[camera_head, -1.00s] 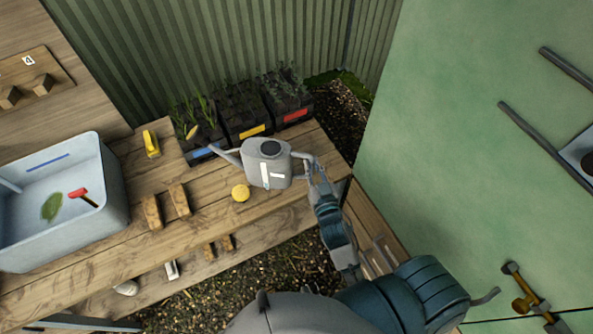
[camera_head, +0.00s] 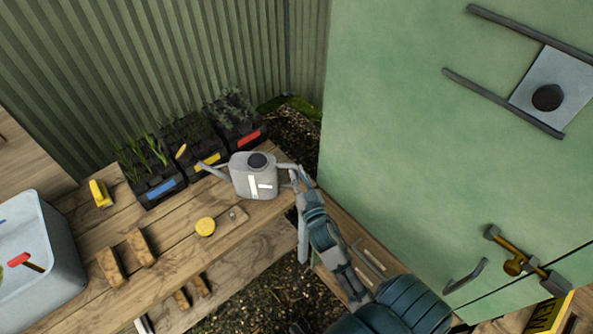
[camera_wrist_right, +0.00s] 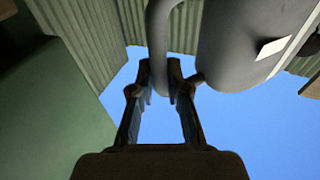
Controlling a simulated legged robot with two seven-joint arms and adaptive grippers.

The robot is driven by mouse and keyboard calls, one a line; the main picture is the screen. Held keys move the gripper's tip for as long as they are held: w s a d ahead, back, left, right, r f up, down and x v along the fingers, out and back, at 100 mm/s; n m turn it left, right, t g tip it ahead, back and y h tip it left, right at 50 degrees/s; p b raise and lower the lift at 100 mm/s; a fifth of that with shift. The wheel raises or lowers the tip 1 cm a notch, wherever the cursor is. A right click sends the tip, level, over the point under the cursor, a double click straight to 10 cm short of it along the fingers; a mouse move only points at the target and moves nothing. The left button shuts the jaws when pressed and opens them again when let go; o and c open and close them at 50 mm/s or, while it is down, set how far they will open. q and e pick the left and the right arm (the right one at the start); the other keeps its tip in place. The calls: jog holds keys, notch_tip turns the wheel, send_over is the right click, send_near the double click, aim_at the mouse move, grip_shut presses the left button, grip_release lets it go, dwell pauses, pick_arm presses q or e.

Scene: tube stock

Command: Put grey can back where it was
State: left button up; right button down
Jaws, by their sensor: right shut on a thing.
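The grey watering can (camera_head: 252,180) is upright at the right end of the wooden bench, spout to the left. I cannot tell whether its base touches the boards. My right gripper (camera_head: 296,181) is shut on the can's handle at its right side. In the right wrist view the handle (camera_wrist_right: 160,50) runs between the two fingers (camera_wrist_right: 160,78), and the can's grey body (camera_wrist_right: 245,45) fills the upper right. My left gripper is not in view.
Seedling trays with blue (camera_head: 163,189), yellow (camera_head: 207,162) and red (camera_head: 249,138) labels stand behind the can. A yellow round thing (camera_head: 205,227) lies in front of it. A green cabinet (camera_head: 400,120) stands close at right. A grey basin (camera_head: 62,262) is at left.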

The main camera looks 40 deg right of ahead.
jog(key=w+d+f, duration=0.1)
jog(key=w+f, duration=0.1)
jog(key=w+d+f+b, duration=0.1)
jog(key=w+d+f, duration=0.1)
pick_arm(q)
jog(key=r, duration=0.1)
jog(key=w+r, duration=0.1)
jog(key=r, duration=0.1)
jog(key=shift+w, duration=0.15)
pick_arm(e)
jog(key=c, duration=1.2)
grip_release()
jog(key=shift+s+a, duration=0.1)
jog(key=shift+a, duration=0.1)
jog(key=shift+o, duration=0.2)
jog(key=shift+s, duration=0.1)
